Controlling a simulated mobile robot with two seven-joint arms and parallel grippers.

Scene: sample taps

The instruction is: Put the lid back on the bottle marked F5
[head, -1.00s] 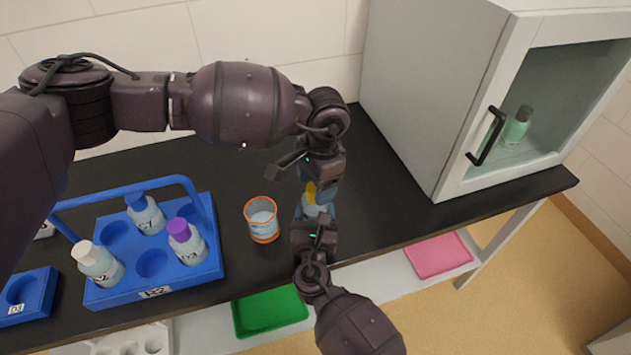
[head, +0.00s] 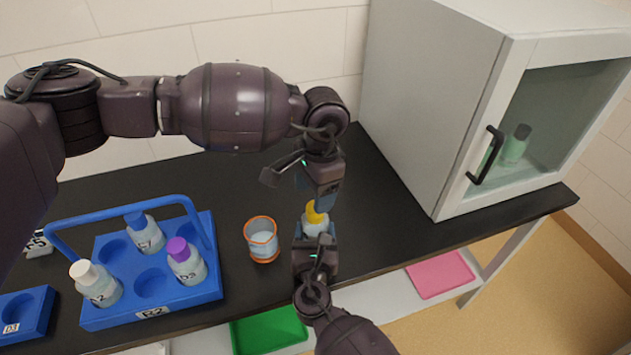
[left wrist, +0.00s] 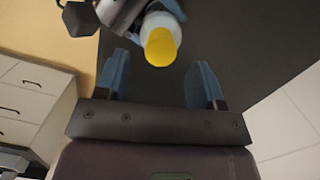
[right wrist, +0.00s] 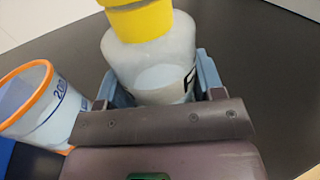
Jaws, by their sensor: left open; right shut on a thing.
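A pale bottle with a yellow lid (head: 315,214) stands upright in my right gripper (head: 316,240), near the table's front edge. In the right wrist view the bottle (right wrist: 150,60) sits between the blue fingers. Its label is turned partly away, and only part of an F shows. The yellow lid (right wrist: 138,18) sits on the bottle's neck. My left gripper (head: 322,198) is open just above the lid. In the left wrist view the lid (left wrist: 160,47) lies beyond the spread, empty fingers (left wrist: 158,80).
An orange-rimmed beaker (head: 262,240) stands close left of the bottle. A blue rack (head: 150,312) with several lidded bottles is further left, beside a small blue holder (head: 25,312). A glass-fronted cabinet (head: 430,120) stands at right, with a green bottle (head: 516,145) inside.

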